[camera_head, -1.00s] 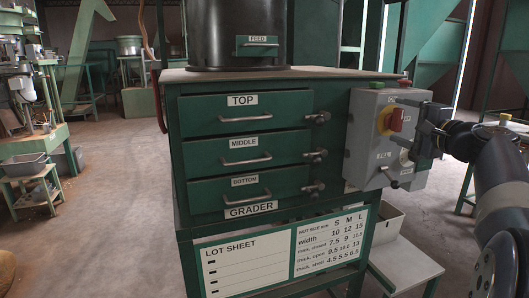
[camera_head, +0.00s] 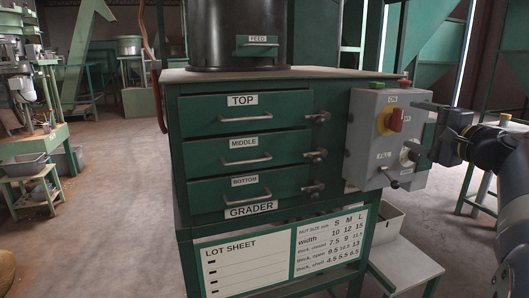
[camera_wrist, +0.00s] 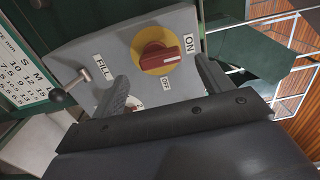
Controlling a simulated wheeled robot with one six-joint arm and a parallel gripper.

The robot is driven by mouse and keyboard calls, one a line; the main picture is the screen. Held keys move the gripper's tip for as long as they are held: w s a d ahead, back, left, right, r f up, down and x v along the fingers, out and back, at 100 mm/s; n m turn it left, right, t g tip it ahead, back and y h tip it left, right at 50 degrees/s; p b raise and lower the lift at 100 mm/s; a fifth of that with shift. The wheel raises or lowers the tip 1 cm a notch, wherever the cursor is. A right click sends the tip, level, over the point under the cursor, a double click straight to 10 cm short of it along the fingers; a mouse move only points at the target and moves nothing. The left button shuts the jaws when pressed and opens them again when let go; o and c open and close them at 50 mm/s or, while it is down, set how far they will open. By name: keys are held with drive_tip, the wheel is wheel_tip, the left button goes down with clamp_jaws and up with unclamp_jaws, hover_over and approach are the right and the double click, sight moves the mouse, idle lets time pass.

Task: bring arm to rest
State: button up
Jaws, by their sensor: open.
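My gripper (camera_head: 418,128) is in front of the grey control box at the right of the head view, with its fingers apart and nothing between them. In the wrist view the two dark fingers of my gripper (camera_wrist: 162,76) stand on either side below the red rotary switch. The red switch (camera_head: 396,119) sits on a yellow disc on the grey box (camera_head: 362,140); it also shows in the wrist view (camera_wrist: 158,58), with ON and OFF labels beside it. A visible gap separates the fingers from the switch in the head view. My arm reaches in from the right edge.
The green grader cabinet (camera_head: 180,150) has drawers marked TOP, MIDDLE and BOTTOM, all shut, with side latches. A lever with a black ball (camera_wrist: 60,97) juts from the box near the FILL label. A pale low table (camera_head: 410,268) stands below. Open floor lies left.

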sight(403, 120)
drive_tip(key=x, duration=0.4)
drive_tip(key=shift+w+a+r+p, duration=0.1)
drive_tip(key=shift+w+r+p, duration=0.1)
drive_tip(key=shift+w+p, duration=0.15)
drive_tip(key=shift+s+r+m+p, duration=0.1)
drive_tip(key=shift+s+m+p, duration=0.05)
drive_tip(key=shift+m+p, duration=0.9)
drive_tip(key=m+p, duration=0.2)
drive_tip(key=shift+m, duration=0.35)
drive_tip(key=m+p, duration=0.4)
drive_tip(key=p, duration=0.1)
drive_tip(key=shift+d+m, duration=0.3)
drive_tip(key=m+p, duration=0.3)
drive_tip(key=p, duration=0.1)
drive_tip(key=shift+f+m+p, duration=0.25)
drive_tip(key=shift+m+p, duration=0.1)
drive_tip(key=shift+m, duration=0.05)
drive_tip(key=shift+s+d+f+m+p, duration=0.15)
drive_tip(key=shift+s+m+p, duration=0.15)
drive_tip(key=shift+m+p, duration=0.55)
drive_tip(key=shift+s+d+f+m+p, duration=0.15)
drive_tip(key=shift+s+m+p, duration=0.15)
drive_tip(key=shift+m+p, duration=0.55)
drive_tip(key=shift+s+d+f+m+p, duration=0.15)
drive_tip(key=shift+s+m+p, duration=0.2)
drive_tip(key=shift+m+p, duration=0.5)
